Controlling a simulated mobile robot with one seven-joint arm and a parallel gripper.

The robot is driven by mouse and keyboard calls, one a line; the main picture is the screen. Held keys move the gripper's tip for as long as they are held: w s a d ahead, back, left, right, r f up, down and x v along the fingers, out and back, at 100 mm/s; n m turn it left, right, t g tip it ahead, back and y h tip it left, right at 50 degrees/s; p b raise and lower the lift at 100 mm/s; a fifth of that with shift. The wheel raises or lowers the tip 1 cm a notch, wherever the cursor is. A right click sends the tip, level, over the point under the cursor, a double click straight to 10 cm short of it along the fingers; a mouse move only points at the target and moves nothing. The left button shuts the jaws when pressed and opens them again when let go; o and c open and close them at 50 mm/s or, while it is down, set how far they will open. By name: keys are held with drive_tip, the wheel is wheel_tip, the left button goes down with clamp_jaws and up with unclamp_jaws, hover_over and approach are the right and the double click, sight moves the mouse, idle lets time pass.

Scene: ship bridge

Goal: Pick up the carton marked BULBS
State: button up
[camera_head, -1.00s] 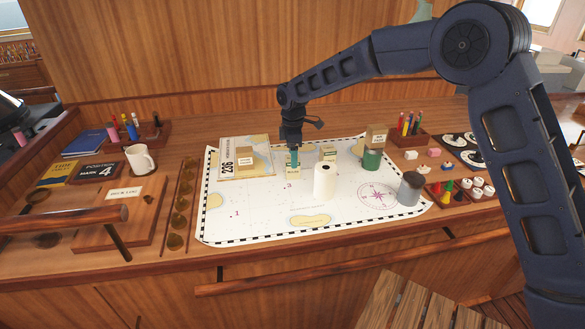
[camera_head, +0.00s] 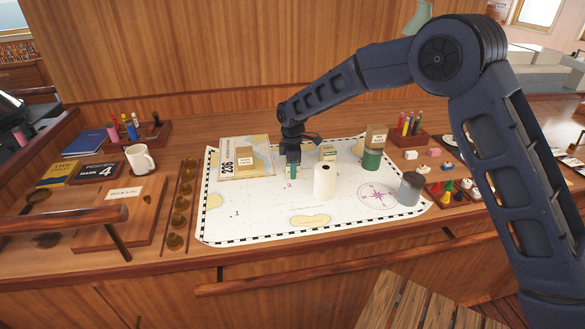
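Several small cartons show on and around the chart (camera_head: 255,215), and their labels are too small to read for certain. One pale carton (camera_head: 293,172) is at the chart's middle, mostly hidden by my gripper (camera_head: 293,175). My gripper points down with its teal fingertips at this carton, low over the chart; I cannot tell whether they press on it. Another carton (camera_head: 328,154) with a green label stands just to the right.
A white cylinder (camera_head: 324,183) stands close, right and in front of my gripper. A grey-lidded jar (camera_head: 409,190) is on the chart's right. A mug (camera_head: 140,159) and a wooden board (camera_head: 120,215) are at left. The chart's front left is clear.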

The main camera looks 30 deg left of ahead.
drive_tip(key=shift+c, duration=1.4)
